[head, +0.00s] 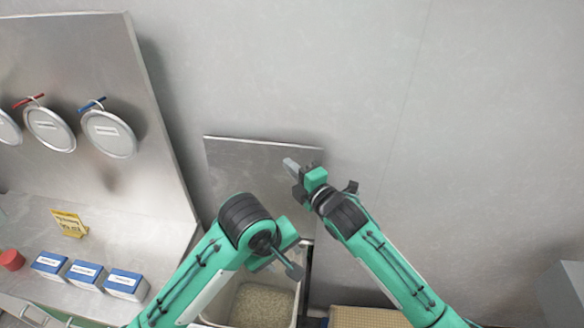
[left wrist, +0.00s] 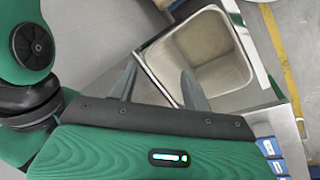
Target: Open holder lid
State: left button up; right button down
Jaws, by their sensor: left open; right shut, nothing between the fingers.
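The holder is a metal bin (head: 237,299) holding pale grain-like contents at the bottom centre of the head view. Its inside also shows in the left wrist view (left wrist: 205,57). A flat metal panel that looks like the holder lid (head: 245,170) stands raised behind the bin, against the wall. My right gripper (head: 291,165) is shut and empty, in front of the lid's upper right part. I cannot tell whether it touches the lid. My left gripper (head: 292,269) is over the bin; its fingers are spread and empty in the left wrist view (left wrist: 158,88).
A metal station at left carries round lidded discs (head: 108,134), a yellow sign (head: 69,223), blue-and-white boxes (head: 125,284) and a red round object (head: 11,260). A tan surface (head: 365,317) lies right of the bin. The wall above is bare.

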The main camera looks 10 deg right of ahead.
pick_arm(q)
jog(key=s+f+n+g+y, duration=0.2)
jog(key=s+f, duration=0.5)
jog(key=f, duration=0.6)
jog(key=s+f+n+g+y, duration=0.25)
jog(key=s+f, duration=0.35)
jog(key=f, duration=0.6)
jog(key=s+f+n+g+y, duration=0.1)
jog(key=s+f+n+g, duration=0.2)
jog(key=s+f, duration=0.7)
jog(key=a+f+m+t+h, duration=0.1)
jog(key=a+f+m, duration=0.2)
jog(key=a+f, duration=0.5)
jog(key=a+f+m+t+h, duration=0.2)
jog(key=a+f+m, duration=0.2)
jog(key=f, duration=0.7)
jog(key=s+a+f+m+t, duration=0.1)
jog(key=s+a+f+m, duration=0.2)
jog(key=s+a, duration=0.3)
jog(key=s+a+f+m+t, duration=0.2)
jog(key=s+a+f+m, duration=0.2)
jog(key=a, duration=0.8)
jog(key=s+f+y, duration=0.1)
jog(key=s+f, duration=0.1)
jog(key=s, duration=0.1)
jog(key=shift+s, duration=0.2)
